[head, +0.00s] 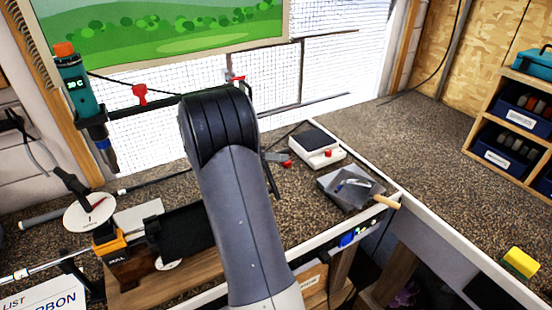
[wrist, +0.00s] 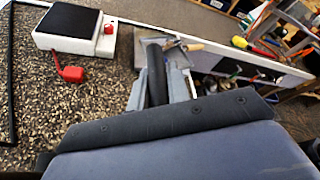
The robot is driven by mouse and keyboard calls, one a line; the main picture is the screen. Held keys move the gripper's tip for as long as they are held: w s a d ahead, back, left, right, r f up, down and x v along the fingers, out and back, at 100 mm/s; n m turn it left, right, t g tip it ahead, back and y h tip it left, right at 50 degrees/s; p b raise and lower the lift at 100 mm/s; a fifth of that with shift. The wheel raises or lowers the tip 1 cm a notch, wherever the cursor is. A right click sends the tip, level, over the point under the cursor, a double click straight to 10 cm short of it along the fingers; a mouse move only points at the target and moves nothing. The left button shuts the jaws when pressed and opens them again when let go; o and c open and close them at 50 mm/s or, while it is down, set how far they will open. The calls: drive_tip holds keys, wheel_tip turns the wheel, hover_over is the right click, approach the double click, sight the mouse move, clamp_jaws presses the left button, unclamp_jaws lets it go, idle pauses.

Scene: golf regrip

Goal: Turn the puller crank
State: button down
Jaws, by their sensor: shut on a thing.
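The puller is at the lower left of the head view, with an orange block (head: 110,243) marked PULL and a long black body (head: 187,228) running behind my arm. My gripper (wrist: 160,80) shows in the wrist view with its grey fingers closed around a dark, round handle (wrist: 156,72). This handle looks like the puller crank's grip. The rest of the crank is hidden by my wrist. In the head view my arm hides my gripper and the crank, so I cannot tell the crank's angle.
A white box with a black top (head: 316,146) and a grey tray (head: 350,189) stand on the bench, right of my arm. A red knob (wrist: 70,73) is near the box. A yellow block (head: 521,262) is at the far right. The bench's back right is clear.

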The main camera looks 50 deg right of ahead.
drive_tip(key=s+a+m+t+h+b, duration=0.25)
drive_tip(key=s+m+t+b, duration=0.6)
drive_tip(key=b, duration=0.85)
drive_tip(key=shift+s+a+f+m+t+h+b, duration=0.2)
drive_tip(key=shift+s+f+m+h+b, duration=0.95)
drive_tip(key=shift+b, duration=4)
drive_tip(key=shift+s+a+f+m+g+b, duration=0.25)
drive_tip(key=shift+f+m+b, duration=1.9)
drive_tip(key=shift+b, duration=3.05)
drive_tip(key=shift+s+a+f+m+t+h+b, duration=0.3)
drive_tip(key=shift+s+f+m+h+b, duration=0.55)
drive_tip(key=shift+m+b, duration=2.8)
drive_tip(key=n+b, duration=0.3)
drive_tip(key=shift+w+f+y, duration=0.25)
drive_tip(key=shift+w+f, duration=0.05)
drive_tip(key=shift+w, duration=0.05)
